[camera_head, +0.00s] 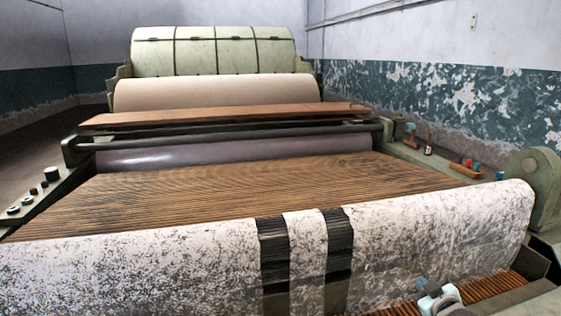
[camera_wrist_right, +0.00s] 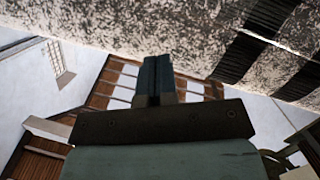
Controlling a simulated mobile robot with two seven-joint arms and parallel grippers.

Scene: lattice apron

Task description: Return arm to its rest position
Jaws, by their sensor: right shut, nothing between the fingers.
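My right gripper (camera_head: 424,287) shows at the bottom right of the head view, low in front of the large mottled white roll (camera_head: 440,232). In the right wrist view its two dark fingers (camera_wrist_right: 154,80) are together, with nothing between them. The mottled roll (camera_wrist_right: 130,28) with its black bands (camera_wrist_right: 247,58) fills the top of that view, beyond the fingertips. I cannot tell the exact gap between fingers and roll. My left gripper is in neither view.
A brown board (camera_head: 220,116) and a beige roller (camera_head: 215,92) are farther back. Small red and blue items (camera_head: 467,165) sit on the right side frame. A green end plate (camera_head: 536,185) stands at the right.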

